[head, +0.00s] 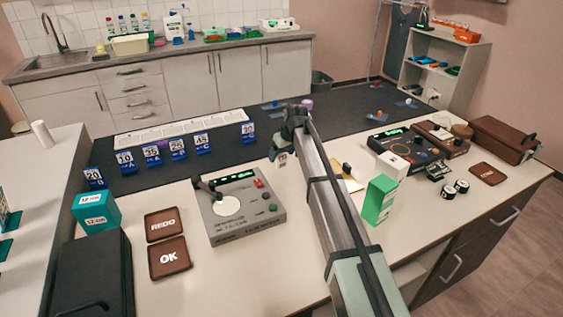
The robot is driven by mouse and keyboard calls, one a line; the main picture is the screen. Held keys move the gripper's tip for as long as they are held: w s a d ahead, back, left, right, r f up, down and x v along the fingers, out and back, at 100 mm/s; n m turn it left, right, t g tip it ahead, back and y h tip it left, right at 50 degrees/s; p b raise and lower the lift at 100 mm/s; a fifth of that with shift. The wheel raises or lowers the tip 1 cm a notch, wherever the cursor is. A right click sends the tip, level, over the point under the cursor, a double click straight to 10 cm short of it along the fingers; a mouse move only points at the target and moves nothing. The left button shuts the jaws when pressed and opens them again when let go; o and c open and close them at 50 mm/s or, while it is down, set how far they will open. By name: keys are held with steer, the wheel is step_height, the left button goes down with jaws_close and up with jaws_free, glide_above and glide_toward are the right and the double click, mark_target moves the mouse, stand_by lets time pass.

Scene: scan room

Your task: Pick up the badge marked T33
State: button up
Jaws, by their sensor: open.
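I cannot make out a badge marked T33 in the head view; any such lettering is too small to read or hidden. My gripper (281,157) hangs at the far end of my arm, over the boundary of the dark mat and the pale counter. It is open, and I see nothing held in it. My arm crosses the middle of the counter and hides part of it.
Blue numbered markers (178,149) stand on the dark mat (220,160). A grey device (237,231) and brown REDO (166,224) and OK (169,257) plates lie left of my arm. A green-white box (379,200) and a black device (403,147) stand right.

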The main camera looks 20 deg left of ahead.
mark_target(282, 155)
steer(key=x, duration=0.4)
steer(key=shift+w+f, duration=0.3)
steer(key=shift+f, duration=0.05)
steer(key=shift+c, duration=0.3)
steer(key=c, duration=1)
